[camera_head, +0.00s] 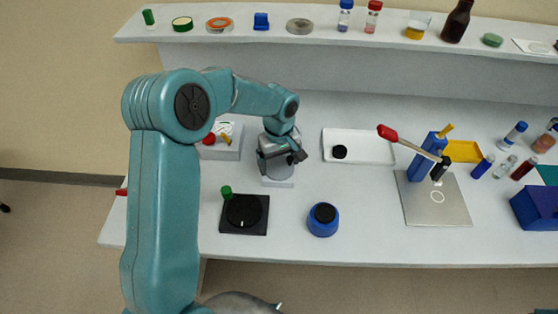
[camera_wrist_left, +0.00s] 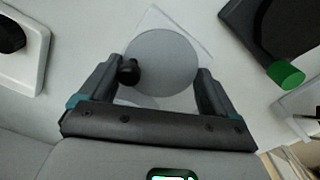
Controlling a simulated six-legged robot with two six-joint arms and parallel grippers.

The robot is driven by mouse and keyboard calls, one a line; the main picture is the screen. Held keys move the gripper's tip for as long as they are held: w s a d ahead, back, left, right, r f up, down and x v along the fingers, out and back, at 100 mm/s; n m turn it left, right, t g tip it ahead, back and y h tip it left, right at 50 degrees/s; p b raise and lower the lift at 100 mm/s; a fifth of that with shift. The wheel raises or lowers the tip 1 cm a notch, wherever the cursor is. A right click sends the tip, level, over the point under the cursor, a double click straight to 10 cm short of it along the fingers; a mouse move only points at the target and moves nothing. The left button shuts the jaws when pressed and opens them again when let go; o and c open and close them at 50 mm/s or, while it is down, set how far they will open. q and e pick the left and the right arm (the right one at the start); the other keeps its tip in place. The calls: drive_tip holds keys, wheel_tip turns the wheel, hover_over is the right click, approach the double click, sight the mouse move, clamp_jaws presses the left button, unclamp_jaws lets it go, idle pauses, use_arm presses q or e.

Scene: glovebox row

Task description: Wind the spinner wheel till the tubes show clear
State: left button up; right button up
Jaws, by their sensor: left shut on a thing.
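The spinner wheel, a round grey drum (camera_head: 278,170) with a flat grey top, stands on a pale square base at the middle left of the bench. In the left wrist view its grey disc (camera_wrist_left: 165,62) fills the space between my fingers, with a black knob (camera_wrist_left: 129,72) near its left edge. My left gripper (camera_head: 283,155) points down over the drum and is shut on it, one finger on either side; the left finger is close to the knob. The gripper hides much of the drum in the head view. I see no tubes in the wheel. My right gripper is not in view.
A black square unit with a round plate (camera_head: 243,212) and a green knob (camera_head: 226,191) lies in front left. A blue pot (camera_head: 323,220) stands front right. A white tray (camera_head: 375,147) lies behind right. A grey box (camera_head: 222,150) is at left. Bench between is clear.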

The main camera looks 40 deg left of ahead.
sight(279, 166)
use_arm(q)
drive_tip(key=m+b, duration=0.1)
drive_tip(key=m, duration=0.1)
drive_tip(key=shift+w+m, duration=0.1)
drive_tip(key=shift+m, duration=0.3)
drive_tip(key=m, duration=0.2)
drive_tip(key=shift+m, duration=0.3)
drive_tip(key=m+b, duration=0.1)
drive_tip(key=m, duration=0.2)
drive_tip(key=shift+r, duration=0.1)
drive_tip(key=shift+m, duration=1.7)
drive_tip(key=o, duration=0.8)
drive_tip(key=shift+c, duration=0.2)
wheel_tip(279, 166, up, 16)
drive_tip(key=shift+r, duration=0.25)
